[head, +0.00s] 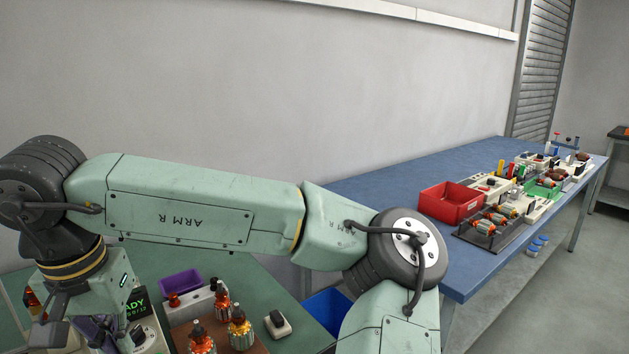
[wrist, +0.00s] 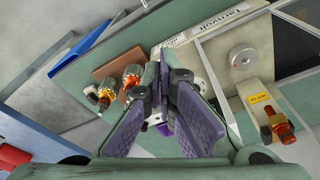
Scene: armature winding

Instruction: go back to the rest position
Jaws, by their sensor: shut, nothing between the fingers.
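My gripper (wrist: 162,88) is shut and empty. Its purple-padded fingers come together at the middle of the wrist view, above the green bench. In the head view my gripper (head: 103,332) is at the lower left, pointing down beside a small display unit (head: 138,307) with green letters. My arm stretches across the lower half of the head view and hides part of both benches. The fingertips are partly hidden in the head view.
Copper-wound armatures (head: 239,326) stand on a brown board on the green bench (head: 262,283), near a purple bin (head: 181,282). A blue bin (head: 327,308) is beside it. The blue bench (head: 366,187) at right holds a red bin (head: 449,203) and several parts. Bare wall rises behind.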

